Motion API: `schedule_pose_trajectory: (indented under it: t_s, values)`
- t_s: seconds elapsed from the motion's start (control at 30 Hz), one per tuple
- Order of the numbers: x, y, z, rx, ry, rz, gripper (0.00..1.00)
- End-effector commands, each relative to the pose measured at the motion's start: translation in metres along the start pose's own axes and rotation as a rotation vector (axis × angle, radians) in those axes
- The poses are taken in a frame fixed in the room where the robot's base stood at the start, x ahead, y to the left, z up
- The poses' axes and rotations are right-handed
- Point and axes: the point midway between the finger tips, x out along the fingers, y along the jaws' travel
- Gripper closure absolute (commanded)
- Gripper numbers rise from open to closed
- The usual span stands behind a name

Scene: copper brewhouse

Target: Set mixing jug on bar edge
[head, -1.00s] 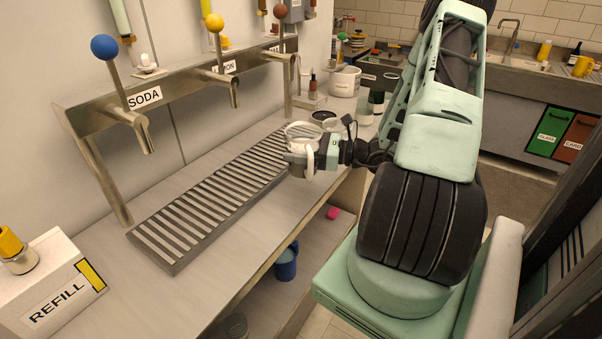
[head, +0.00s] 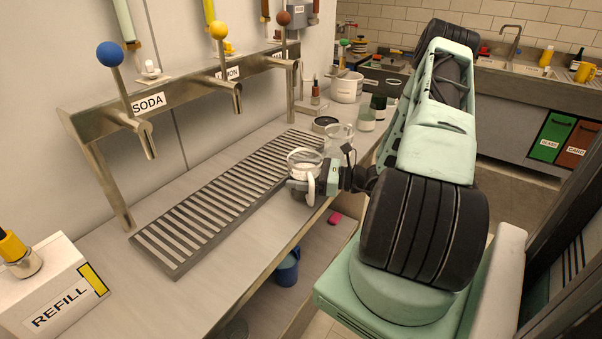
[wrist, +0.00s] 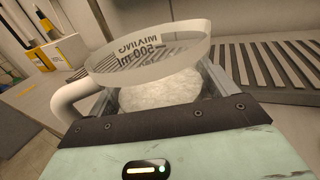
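The clear mixing jug (wrist: 150,55), marked "MIXING 500 ml", is in my gripper, with white grainy contents inside. Its pale handle (wrist: 70,105) points left in the wrist view. In the head view the jug (head: 304,163) is upright beside the front edge of the bar counter (head: 235,268), by the far part of the slatted drip tray. My gripper (head: 304,187) is shut around the jug, a finger on either side. The jug's base is hidden, so I cannot tell whether it touches the counter.
The drip tray (head: 178,268) lies under the soda taps (head: 140,125). Another clear glass vessel (head: 340,136), dark-topped cups (head: 367,118) and a white tub (head: 346,88) stand beyond the jug. A REFILL box (head: 62,305) is at near left. Bare counter runs along the tray's front.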

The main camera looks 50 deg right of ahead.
Motion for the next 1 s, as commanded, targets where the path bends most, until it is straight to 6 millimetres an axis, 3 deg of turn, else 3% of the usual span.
schedule_pose_trajectory:
  t_s: [0.43, 0.8, 1.0]
  values:
    - [-0.007, -0.001, 0.002, -0.001, 0.001, -0.003, 0.00]
    - [-0.080, -0.001, 0.001, -0.002, 0.002, -0.005, 0.00]
    - [-0.110, -0.001, 0.002, -0.001, 0.002, -0.003, 0.00]
